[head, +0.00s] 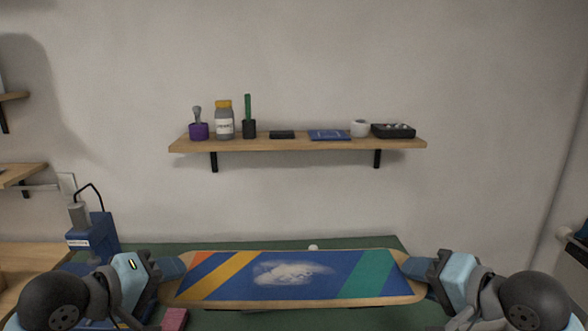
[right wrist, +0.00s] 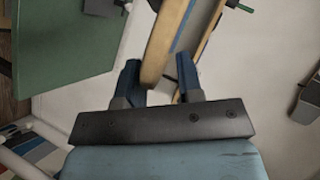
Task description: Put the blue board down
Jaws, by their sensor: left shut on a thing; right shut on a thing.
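The blue board (head: 340,262), with orange, yellow and green stripes and a whitish cloudy patch in its middle, spans the front of the head view. My left gripper (head: 172,269) is shut on its left end. My right gripper (head: 418,268) is shut on its right end. In the right wrist view the board's wooden edge (right wrist: 160,52) sits between the two blue fingers of my right gripper (right wrist: 160,82). The board looks held over the green work surface (head: 375,242); its height above it cannot be told. The board hides most of that surface.
A blue device (head: 92,236) with a cable stands at the left. A pink block (head: 175,319) lies near my left gripper, and a small white object (head: 313,247) is behind the board. A wall shelf (head: 300,145) with several items hangs above.

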